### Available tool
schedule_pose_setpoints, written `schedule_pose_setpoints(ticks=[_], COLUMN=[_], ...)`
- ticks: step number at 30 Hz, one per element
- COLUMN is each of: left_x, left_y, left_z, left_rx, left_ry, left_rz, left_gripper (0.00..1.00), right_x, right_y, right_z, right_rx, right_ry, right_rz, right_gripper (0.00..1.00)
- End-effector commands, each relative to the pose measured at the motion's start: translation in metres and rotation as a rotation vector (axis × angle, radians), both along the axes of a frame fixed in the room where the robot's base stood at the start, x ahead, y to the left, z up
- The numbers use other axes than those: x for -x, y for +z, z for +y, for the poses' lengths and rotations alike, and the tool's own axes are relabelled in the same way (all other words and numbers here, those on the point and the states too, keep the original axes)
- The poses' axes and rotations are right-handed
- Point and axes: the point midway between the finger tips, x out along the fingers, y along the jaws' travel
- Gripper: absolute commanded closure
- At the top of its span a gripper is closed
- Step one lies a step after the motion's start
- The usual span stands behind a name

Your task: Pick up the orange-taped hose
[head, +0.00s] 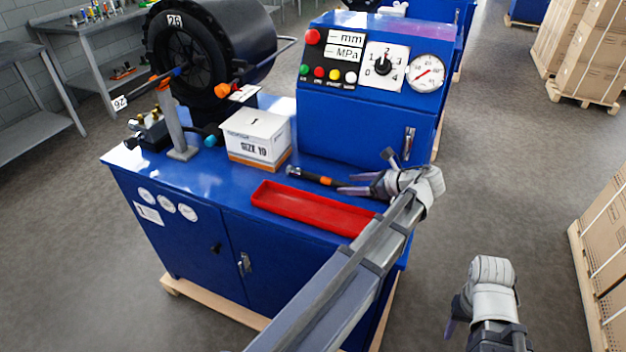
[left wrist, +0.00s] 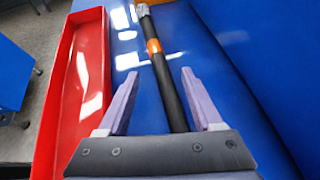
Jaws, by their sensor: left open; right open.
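The orange-taped hose (head: 318,178) is a short black hose with an orange band and a metal end fitting. It lies on the blue bench top behind the red tray. In the left wrist view the hose (left wrist: 165,75) runs away between the fingers of my left gripper (left wrist: 158,100), which is open and not closed on it. In the head view my left gripper (head: 355,185) is at the hose's right end, which it partly hides. My right gripper (head: 452,318) is away from the bench at the lower right, over the floor, holding nothing visible.
A red tray (head: 310,210) lies in front of the hose and close beside it. A white box (head: 258,136) labelled SIZE 10 stands to its left. The crimper's control panel cabinet (head: 360,120) rises behind. Pallets of cartons (head: 605,240) stand at the right.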

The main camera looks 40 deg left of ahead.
Motion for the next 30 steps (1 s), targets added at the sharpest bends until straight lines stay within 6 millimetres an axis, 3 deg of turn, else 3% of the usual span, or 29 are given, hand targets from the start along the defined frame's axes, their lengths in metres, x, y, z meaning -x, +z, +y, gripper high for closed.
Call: schedule_pose_setpoints(ticks=[6,13,30], left_x=[0.0,0.0,0.0], left_y=[-0.016,-0.014,-0.014], left_z=[0.026,0.026,0.026], left_rx=[0.0,0.0,0.001], left_ry=[0.002,0.0,0.0], left_rz=[0.001,0.001,0.001], left_gripper=[0.33,0.34,0.98], right_x=[0.0,0.0,0.0], right_y=[-0.016,-0.014,-0.014], right_z=[0.0,0.0,0.0], right_rx=[0.0,0.0,0.0], right_ry=[0.0,0.0,0.0], right_rz=[0.0,0.0,0.0], right_gripper=[0.5,0.5,0.5])
